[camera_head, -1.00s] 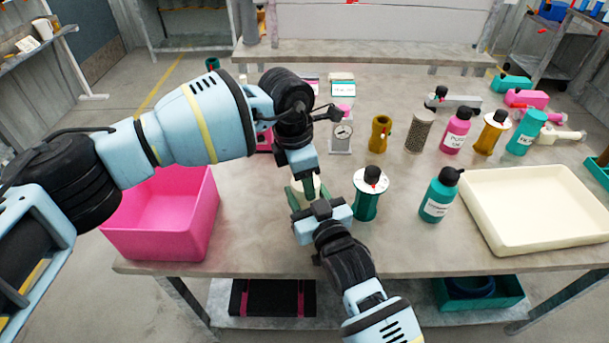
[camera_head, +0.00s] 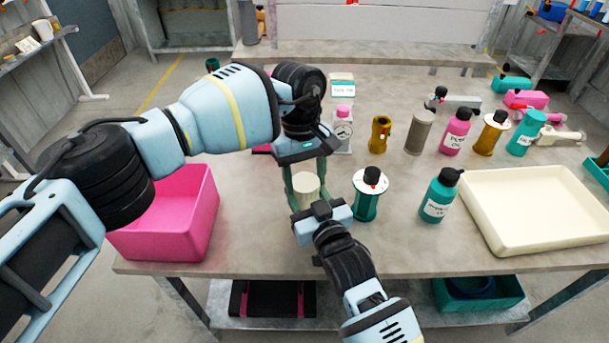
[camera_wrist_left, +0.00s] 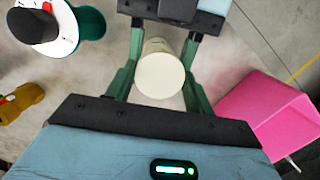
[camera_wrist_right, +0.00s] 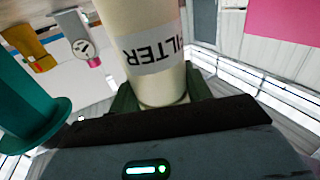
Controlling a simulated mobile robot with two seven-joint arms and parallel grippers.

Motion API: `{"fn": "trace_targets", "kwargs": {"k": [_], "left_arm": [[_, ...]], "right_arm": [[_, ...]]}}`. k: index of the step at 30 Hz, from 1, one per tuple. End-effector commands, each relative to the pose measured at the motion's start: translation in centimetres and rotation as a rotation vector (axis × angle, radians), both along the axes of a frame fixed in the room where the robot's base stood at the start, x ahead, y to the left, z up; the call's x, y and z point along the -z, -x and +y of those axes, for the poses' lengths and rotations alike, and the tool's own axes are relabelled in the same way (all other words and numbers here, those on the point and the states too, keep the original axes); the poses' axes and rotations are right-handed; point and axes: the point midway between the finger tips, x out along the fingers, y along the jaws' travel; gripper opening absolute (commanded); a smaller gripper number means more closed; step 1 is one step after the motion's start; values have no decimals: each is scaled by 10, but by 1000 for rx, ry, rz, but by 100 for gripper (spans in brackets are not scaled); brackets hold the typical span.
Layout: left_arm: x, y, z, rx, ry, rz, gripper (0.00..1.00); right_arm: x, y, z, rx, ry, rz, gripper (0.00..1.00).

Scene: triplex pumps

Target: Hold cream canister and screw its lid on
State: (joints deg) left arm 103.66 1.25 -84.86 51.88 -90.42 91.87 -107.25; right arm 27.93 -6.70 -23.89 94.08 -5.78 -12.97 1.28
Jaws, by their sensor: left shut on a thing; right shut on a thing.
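The cream canister (camera_head: 306,184) stands upright near the table's front. Its body, with a "FILTER" label, fills the top of the right wrist view (camera_wrist_right: 152,45). My right gripper (camera_wrist_right: 155,97) is shut on the body from the front; it also shows in the head view (camera_head: 318,206). My left gripper (camera_head: 306,178) points down from above, its two green fingers on opposite sides of the cream round top. In the left wrist view this round top, which looks like the lid (camera_wrist_left: 160,76), sits between the fingers, in line with the body. The seam between lid and canister cannot be made out.
A green spool-like part (camera_head: 367,195) with a white top stands close to the right. A teal bottle (camera_head: 438,195) and a cream tray (camera_head: 535,243) are farther right. A pink bin (camera_head: 165,245) is at the left. Several bottles and parts stand behind.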

Motion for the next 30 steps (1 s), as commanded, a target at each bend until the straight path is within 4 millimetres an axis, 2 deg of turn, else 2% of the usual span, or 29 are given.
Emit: {"fn": "trace_targets", "kwargs": {"k": [3, 9, 14, 22, 23, 27, 30], "left_arm": [[0, -1, 0, 175, -3, -2, 31], [0, -1, 0, 410, -2, -3, 31], [0, -1, 0, 479, -1, -1, 31], [0, -1, 0, 482, 0, -2, 31], [0, -1, 0, 482, 0, -2, 56], [0, -1, 0, 481, 0, -2, 74], [0, -1, 0, 480, 1, -2, 74]], "right_arm": [[1, 1, 0, -1, 2, 1, 0], [1, 1, 1, -2, 2, 1, 0], [1, 1, 1, -2, 2, 1, 0], [1, 1, 1, -2, 2, 1, 0], [1, 1, 1, -2, 2, 1, 0], [1, 1, 1, -2, 2, 2, 0], [1, 1, 1, -1, 2, 2, 0]]}}
